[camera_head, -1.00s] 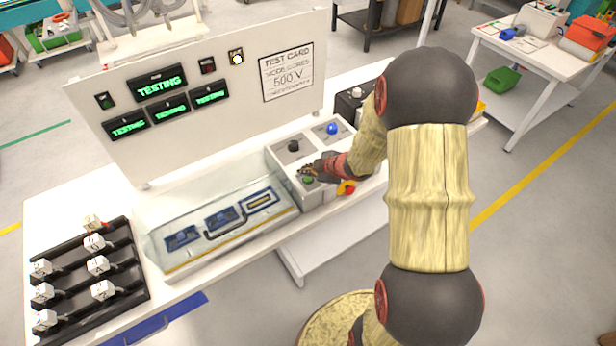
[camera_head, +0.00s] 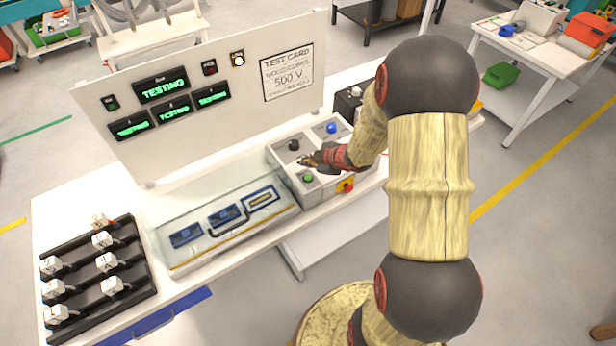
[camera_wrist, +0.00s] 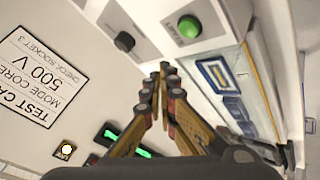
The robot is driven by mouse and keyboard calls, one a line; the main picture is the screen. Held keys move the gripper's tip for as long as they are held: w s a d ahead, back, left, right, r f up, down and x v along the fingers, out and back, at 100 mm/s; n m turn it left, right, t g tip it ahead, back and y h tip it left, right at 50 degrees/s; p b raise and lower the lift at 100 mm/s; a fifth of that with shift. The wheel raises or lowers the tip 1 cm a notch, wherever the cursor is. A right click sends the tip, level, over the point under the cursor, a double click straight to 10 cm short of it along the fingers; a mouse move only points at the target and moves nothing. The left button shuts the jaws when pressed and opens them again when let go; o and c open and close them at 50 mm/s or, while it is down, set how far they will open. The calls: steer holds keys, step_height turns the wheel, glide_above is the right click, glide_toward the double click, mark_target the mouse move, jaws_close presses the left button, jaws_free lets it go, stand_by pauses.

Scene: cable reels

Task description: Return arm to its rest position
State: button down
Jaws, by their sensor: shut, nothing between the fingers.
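My gripper (camera_head: 308,161) is shut and empty. In the head view it hangs just above the grey control box (camera_head: 283,157), between the black knob (camera_head: 294,145) and the green button (camera_head: 307,178). In the wrist view the closed fingertips (camera_wrist: 165,72) point toward the box, with the green button (camera_wrist: 189,27) ahead to the right and the black knob (camera_wrist: 124,41) to the left. The fingertips appear clear of the button. My arm reaches in from the right of the head view and hides part of the bench behind it.
A panel (camera_head: 222,110) with lit TESTING displays and a test card (camera_head: 287,72) stands behind. A clear-covered tray (camera_head: 178,267) with blue sockets lies left of the box. A black rack (camera_head: 128,288) holds several white connectors. A red-and-yellow switch (camera_head: 346,185) is on the box front.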

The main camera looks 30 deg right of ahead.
steer(key=s+d+f+m+g+h, duration=0.1)
steer(key=s+d, duration=0.1)
steer(key=s+d+f+m+h, duration=0.1)
steer(key=d, duration=0.1)
steer(key=s+d+f+m+g+h, duration=0.1)
steer(key=s+d+f, duration=0.1)
steer(key=shift+s+d+m+g, duration=0.1)
steer(key=shift+s+m+g, duration=0.2)
steer(key=shift+s+m, duration=0.1)
steer(key=s+d+r+m+g+h+b, duration=0.2)
steer(key=s+r+m+g+h, duration=0.15)
steer(key=s+r+m, duration=0.4)
steer(key=s+a+r+t+y+b, duration=0.1)
steer(key=s+a+r+b, duration=0.2)
steer(key=a, duration=0.5)
steer(key=s+a+r+y+b, duration=0.2)
steer(key=s+a+r+b, duration=0.2)
steer(key=s+a, duration=0.2)
steer(key=s+a+r+t+y+b, duration=0.1)
steer(key=s+a+r+b, duration=0.2)
steer(key=a, duration=0.7)
steer(key=shift+s+r+t+b, duration=0.35)
steer(key=shift+s+r, duration=0.2)
steer(key=shift+s, duration=0.45)
